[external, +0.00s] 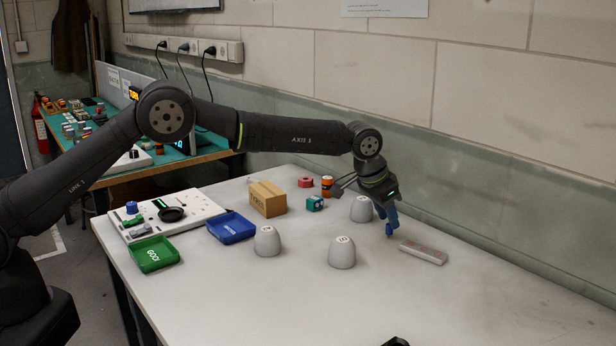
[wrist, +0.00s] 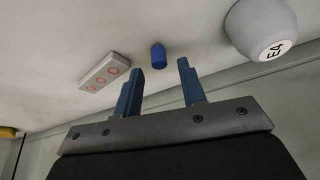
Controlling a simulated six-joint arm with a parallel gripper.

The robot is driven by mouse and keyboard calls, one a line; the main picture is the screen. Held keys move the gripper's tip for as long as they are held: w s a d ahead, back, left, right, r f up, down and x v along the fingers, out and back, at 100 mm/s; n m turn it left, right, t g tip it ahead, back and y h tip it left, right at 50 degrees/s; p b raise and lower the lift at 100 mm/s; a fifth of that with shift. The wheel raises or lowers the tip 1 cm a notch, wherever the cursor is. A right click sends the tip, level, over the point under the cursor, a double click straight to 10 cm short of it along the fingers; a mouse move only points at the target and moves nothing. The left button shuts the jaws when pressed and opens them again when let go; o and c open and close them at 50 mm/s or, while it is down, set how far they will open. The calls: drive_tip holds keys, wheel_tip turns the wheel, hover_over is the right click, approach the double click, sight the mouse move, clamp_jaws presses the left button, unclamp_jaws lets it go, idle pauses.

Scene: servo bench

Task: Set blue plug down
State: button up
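The blue plug (wrist: 158,56) is a small blue cylinder on the pale bench top in the wrist view. It is just beyond the tips of my gripper (wrist: 159,67), in line with the gap between them. My gripper's two blue fingers are apart, with clear space between them, and neither touches the plug in this view. In the external view my gripper (external: 389,222) points down, low over the bench on the right. The plug is hard to tell from the blue fingers there.
A pale strip with red circles (external: 423,252) lies right of my gripper. Grey domes (external: 362,210) (external: 342,253) (external: 267,241) stand nearby. A blue tray (external: 231,229), green tray (external: 154,255), cardboard box (external: 267,199) and teal cube (external: 314,204) are further left.

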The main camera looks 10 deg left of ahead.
drive_tip(key=v, duration=0.8)
drive_tip(key=shift+r, duration=0.45)
drive_tip(key=shift+a, duration=0.1)
drive_tip(key=x, duration=1.2)
drive_tip(key=shift+s+a+f, duration=0.1)
drive_tip(key=shift+r, duration=1.5)
